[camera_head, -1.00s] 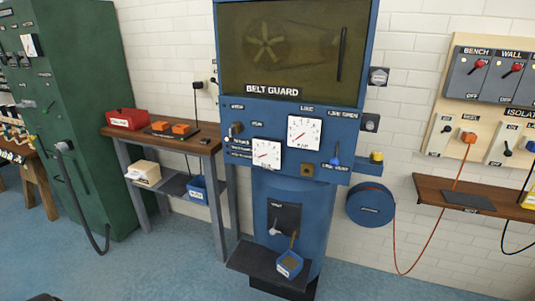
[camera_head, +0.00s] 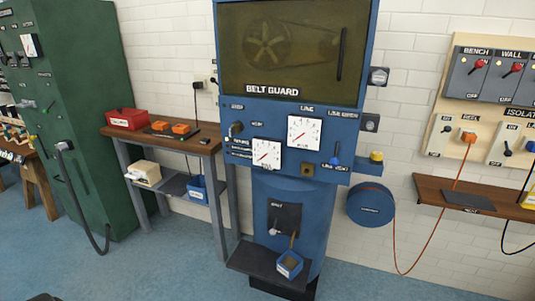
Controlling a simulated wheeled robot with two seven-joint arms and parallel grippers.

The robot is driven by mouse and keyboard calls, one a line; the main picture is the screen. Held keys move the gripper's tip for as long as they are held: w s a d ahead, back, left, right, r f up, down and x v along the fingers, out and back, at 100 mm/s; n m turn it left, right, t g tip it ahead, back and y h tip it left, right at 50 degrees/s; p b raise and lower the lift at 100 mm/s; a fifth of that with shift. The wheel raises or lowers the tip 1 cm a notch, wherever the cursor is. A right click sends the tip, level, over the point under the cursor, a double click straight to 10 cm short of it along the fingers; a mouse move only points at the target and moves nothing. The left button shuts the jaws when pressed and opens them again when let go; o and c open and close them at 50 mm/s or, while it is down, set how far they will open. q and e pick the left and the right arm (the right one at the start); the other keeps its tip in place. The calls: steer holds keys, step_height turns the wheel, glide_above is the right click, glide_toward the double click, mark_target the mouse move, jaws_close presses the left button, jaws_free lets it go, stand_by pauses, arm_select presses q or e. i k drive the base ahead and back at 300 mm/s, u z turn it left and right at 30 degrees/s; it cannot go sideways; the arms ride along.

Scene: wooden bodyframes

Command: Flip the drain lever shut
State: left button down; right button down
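The blue machine (camera_head: 345,140) stands in the middle of the head view. Low on its column is a black plate (camera_head: 285,214) with a small label too blurred to read for certain. A small pale-tipped lever (camera_head: 273,230) sits at the plate's lower left and looks like the drain lever; its exact setting is too small to tell. A brownish spout (camera_head: 293,240) comes down beside it, above a small blue open box (camera_head: 289,264) with brownish contents.
A dark shelf (camera_head: 250,262) juts out under the box. A wooden-topped bench (camera_head: 185,144) stands left, beside a green cabinet (camera_head: 85,120). A hose reel (camera_head: 370,205) with an orange line and a wall shelf (camera_head: 430,190) are right. The blue floor in front is clear.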

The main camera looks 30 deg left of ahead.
mark_target(273, 232)
steer(key=u, duration=1)
steer(key=i, duration=0.4)
steer(key=z, duration=1.3)
